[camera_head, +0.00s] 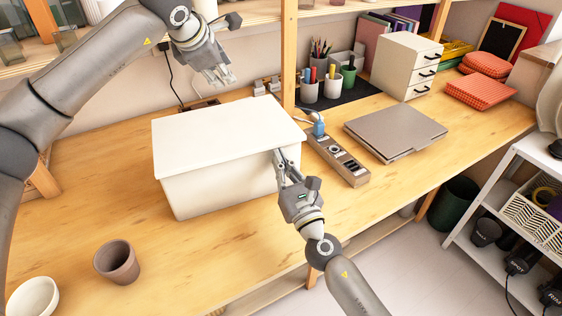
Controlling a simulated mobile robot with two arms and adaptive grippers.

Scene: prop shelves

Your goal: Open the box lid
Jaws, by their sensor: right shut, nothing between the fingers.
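A white box (225,188) with a flat white lid (225,132) stands on the wooden table. The lid lies on the box and looks closed. My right gripper (279,156) is at the box's right end, with its fingertips at the lid's edge; the fingers look shut with nothing between them. I cannot tell if they touch the lid. My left gripper (222,78) is raised above and behind the box's far edge, apart from the lid, with its fingers pointing down. Its fingers look spread and empty.
A power strip (338,158) and a closed laptop (395,130) lie right of the box. A brown cup (117,262) and a white bowl (34,297) stand front left. A wooden post (288,60) rises behind the box. The front middle of the table (185,258) is clear.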

